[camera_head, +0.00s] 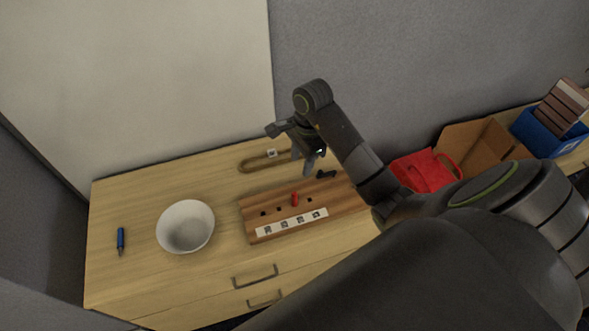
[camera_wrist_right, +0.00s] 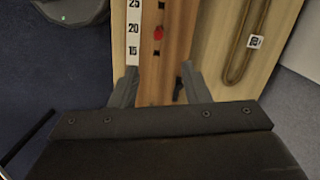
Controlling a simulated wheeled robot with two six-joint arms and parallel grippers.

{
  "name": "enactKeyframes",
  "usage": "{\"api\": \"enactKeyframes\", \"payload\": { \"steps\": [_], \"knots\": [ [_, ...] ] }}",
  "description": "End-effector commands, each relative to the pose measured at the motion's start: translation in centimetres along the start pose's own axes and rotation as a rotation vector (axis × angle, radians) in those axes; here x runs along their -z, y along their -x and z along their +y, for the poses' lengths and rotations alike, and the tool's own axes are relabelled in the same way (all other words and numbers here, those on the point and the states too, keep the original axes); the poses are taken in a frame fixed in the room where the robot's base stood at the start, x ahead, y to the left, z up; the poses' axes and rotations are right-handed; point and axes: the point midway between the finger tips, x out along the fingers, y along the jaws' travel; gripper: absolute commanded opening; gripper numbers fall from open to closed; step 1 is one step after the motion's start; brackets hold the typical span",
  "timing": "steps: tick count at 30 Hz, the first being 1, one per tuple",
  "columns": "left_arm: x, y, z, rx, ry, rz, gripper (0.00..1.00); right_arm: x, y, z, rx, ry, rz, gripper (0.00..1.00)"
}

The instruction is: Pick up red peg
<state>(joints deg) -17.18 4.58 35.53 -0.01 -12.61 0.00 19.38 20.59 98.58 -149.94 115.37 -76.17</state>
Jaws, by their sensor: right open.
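The red peg (camera_head: 295,199) stands in a wooden board (camera_head: 250,207) that has a row of dark holes and a white number strip (camera_head: 291,222). In the right wrist view the red peg (camera_wrist_right: 159,33) shows beyond the fingertips, near the number 20 on the strip (camera_wrist_right: 133,30). My right gripper (camera_head: 311,160) is above the board's back right part, apart from the peg. It also shows in the right wrist view (camera_wrist_right: 160,80), open with nothing between its fingers. My left gripper is not in view.
A white bowl (camera_head: 186,226) and a blue screwdriver-like tool (camera_head: 121,240) lie to the left. A brown loop (camera_head: 258,161) lies behind the board. A small black object (camera_head: 326,174) is by the board. A red container (camera_head: 424,170), cardboard box (camera_head: 480,147) and blue bin (camera_head: 540,135) stand right.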

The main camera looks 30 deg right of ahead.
Motion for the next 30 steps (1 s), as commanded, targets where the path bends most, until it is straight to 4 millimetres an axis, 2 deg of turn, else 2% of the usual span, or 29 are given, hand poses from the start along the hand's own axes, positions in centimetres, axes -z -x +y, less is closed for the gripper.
{"api": "enactKeyframes", "payload": {
  "steps": [30],
  "knots": [
    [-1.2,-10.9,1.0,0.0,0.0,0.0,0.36,-0.1,-11.7,0.0,0.002,-0.002,-0.004,0.43]
  ]
}}
